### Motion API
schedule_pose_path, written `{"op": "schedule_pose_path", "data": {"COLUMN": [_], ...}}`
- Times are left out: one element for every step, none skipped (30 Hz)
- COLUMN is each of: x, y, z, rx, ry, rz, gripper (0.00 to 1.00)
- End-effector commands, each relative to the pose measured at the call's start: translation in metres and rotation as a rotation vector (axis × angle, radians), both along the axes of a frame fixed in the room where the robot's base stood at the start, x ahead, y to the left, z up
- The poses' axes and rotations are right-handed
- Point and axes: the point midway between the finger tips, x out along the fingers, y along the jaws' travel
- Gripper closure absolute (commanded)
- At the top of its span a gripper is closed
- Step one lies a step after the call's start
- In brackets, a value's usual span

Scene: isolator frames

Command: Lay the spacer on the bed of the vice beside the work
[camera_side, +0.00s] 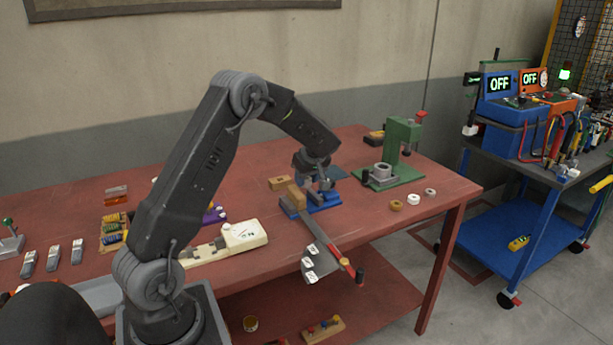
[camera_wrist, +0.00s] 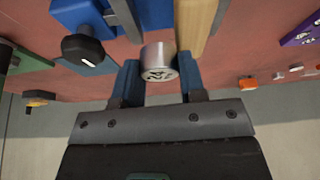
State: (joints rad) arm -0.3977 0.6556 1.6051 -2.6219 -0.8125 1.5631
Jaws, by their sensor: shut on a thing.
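The spacer (camera_wrist: 158,62) is a short silver cylinder with dark marks on its end face. In the wrist view it sits between the two fingers of my gripper (camera_wrist: 158,70), which is shut on it. In the side view my gripper (camera_side: 321,187) is low over the blue vice (camera_side: 327,207), and the spacer cannot be made out there. The work, a wooden bar (camera_side: 296,196), is at the left of the vice; it also shows in the wrist view (camera_wrist: 194,28), close beside the spacer. I cannot tell whether the spacer touches the bed.
A wooden block (camera_side: 279,183) lies behind the vice. A green press (camera_side: 403,140) stands to the right, with a few rings (camera_side: 413,199) in front of it. A cream device (camera_side: 243,235) lies to the left. A grey strip (camera_side: 328,247) reaches over the table's front edge.

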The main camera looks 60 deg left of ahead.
Motion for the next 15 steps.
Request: {"op": "schedule_pose_path", "data": {"x": [-0.0001,-0.0001,0.0000,0.0000,0.0000,-0.0001,-0.0001,-0.0001,-0.0001,-0.0001,-0.0001,-0.0001,-0.0001,-0.0001,-0.0001], "y": [0.0001,0.0000,0.0001,0.0000,0.0000,0.0000,0.0000,0.0000,0.0000,0.0000,0.0000,0.0000,0.0000,-0.0001,-0.0001], "z": [-0.0018,-0.0024,-0.0026,-0.0025,-0.0024,-0.0025,-0.0025,-0.0024,-0.0024,-0.0023,-0.0023,-0.0023,-0.0023,-0.0022,-0.0022], "rx": [0.000,0.000,0.000,0.000,0.000,0.000,0.000,0.000,0.000,0.000,0.000,0.000,0.000,0.000,0.000], "ry": [0.000,0.000,0.000,0.000,-0.001,0.000,0.000,0.000,0.000,0.000,0.000,0.000,0.000,0.000,0.000], "rz": [0.000,0.000,0.000,0.000,0.000,0.000,0.000,0.000,0.000,0.000,0.000,0.000,0.000,0.000,0.000], "gripper": [0.90,0.90,0.90,0.90,0.90,0.58,0.56,0.53,0.49,0.46,0.43,0.39,0.37,0.37,0.37]}}
